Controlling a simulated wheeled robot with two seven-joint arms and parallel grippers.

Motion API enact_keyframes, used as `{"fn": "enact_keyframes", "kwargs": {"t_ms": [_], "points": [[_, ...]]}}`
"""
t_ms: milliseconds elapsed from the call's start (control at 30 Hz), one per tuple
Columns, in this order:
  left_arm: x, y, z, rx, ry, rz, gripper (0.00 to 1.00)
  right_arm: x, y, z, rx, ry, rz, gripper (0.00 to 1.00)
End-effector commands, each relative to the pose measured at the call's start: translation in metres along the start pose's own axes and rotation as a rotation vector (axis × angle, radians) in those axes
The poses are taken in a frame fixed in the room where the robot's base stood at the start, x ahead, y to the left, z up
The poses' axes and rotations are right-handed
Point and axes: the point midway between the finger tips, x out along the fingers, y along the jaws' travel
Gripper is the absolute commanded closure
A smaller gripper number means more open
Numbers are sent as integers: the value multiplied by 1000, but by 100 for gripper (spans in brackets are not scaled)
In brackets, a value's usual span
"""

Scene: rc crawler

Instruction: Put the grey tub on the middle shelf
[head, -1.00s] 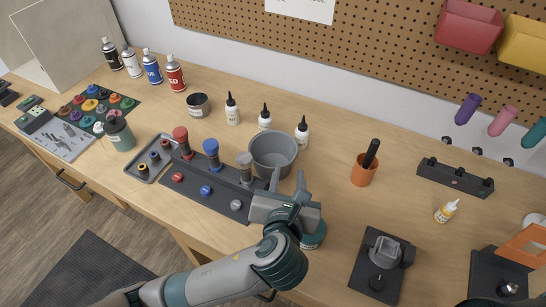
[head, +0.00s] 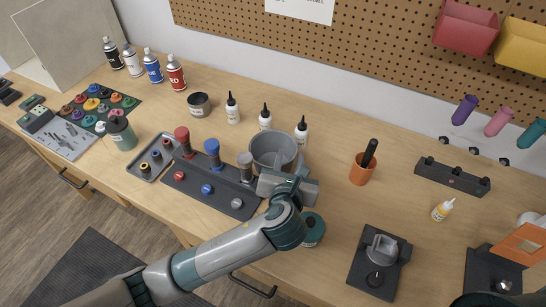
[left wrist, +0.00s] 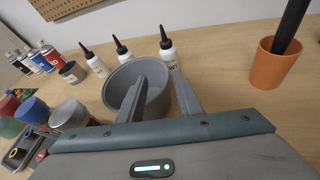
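The grey tub (head: 273,147) stands upright and looks empty on the workbench, behind the grey-capped post. It also shows in the left wrist view (left wrist: 122,84). My left gripper (head: 300,170) is at the tub's near right side. In the left wrist view my left gripper (left wrist: 160,75) is open, its fingers apart. One finger overlaps the tub's opening and the other is right of its wall, so the right rim lies between them. I cannot tell whether either finger touches. My right gripper is out of view. No shelf shows.
White dropper bottles (head: 265,117) stand close behind the tub. A dark rack (head: 215,190) with coloured posts is at its left. An orange cup (head: 362,168) is to the right, with bare bench between. A teal-rimmed round item (head: 313,230) sits near my left forearm.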

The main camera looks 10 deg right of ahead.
Motion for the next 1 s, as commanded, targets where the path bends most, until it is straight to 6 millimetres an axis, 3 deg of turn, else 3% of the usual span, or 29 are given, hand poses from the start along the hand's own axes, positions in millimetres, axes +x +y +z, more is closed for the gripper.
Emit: {"fn": "enact_keyframes", "kwargs": {"t_ms": [500, 1000], "points": [[47, -6, 0, 1, 0, 0, 68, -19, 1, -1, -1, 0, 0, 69], [48, -6, -1, 1, 0, 0, 68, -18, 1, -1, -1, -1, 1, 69]]}}
